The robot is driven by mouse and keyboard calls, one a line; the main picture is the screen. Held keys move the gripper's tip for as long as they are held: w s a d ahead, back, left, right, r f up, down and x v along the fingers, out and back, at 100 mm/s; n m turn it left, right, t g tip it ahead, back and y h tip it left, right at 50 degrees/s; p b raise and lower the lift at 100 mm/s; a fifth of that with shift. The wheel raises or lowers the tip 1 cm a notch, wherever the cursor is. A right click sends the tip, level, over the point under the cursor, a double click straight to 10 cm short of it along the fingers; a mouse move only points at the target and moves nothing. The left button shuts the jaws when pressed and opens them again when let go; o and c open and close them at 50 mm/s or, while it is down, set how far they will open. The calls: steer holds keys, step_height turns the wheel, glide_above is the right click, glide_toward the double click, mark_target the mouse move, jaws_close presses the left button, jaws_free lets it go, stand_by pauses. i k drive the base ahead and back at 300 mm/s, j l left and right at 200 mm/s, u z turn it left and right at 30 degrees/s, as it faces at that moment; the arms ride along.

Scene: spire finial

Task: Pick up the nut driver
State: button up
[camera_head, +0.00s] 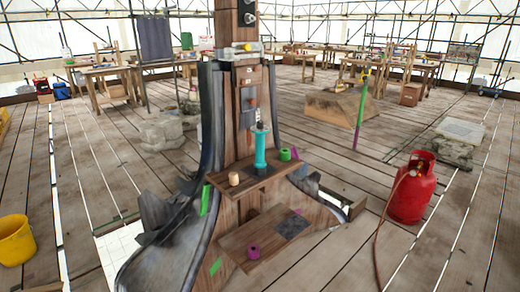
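A tall teal cylinder (260,151) with a narrower grey top stands upright on the small wooden shelf (262,184) at the foot of the timber post. It looks like a tool handle with a shaft and may be the nut driver, but it is too small to be sure. A tan wooden cylinder (234,179) stands to its left. A green cylinder (285,155) and a purple piece (295,153) are to its right. My gripper is not in view.
Below the shelf, a wooden step holds a purple cup-like piece (253,252) and a dark grey slab (292,227). Dark curved sheeting (205,160) flanks the post. A red gas cylinder (411,188) with a hose stands right, a yellow bucket (16,240) left. Plank floor between is mostly clear.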

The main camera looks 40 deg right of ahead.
mark_target(260, 165)
steer(key=z, duration=0.25)
steer(key=i+j+z, duration=0.1)
steer(key=z, duration=0.3)
steer(key=i+j+z, duration=0.15)
steer(key=z, duration=0.25)
steer(key=i+j+z, duration=0.1)
steer(key=j+z, duration=0.15)
steer(key=z, duration=0.15)
steer(key=i+j+z, duration=0.1)
steer(key=z, duration=0.3)
steer(key=j+z, duration=0.5)
steer(key=j, duration=2.25)
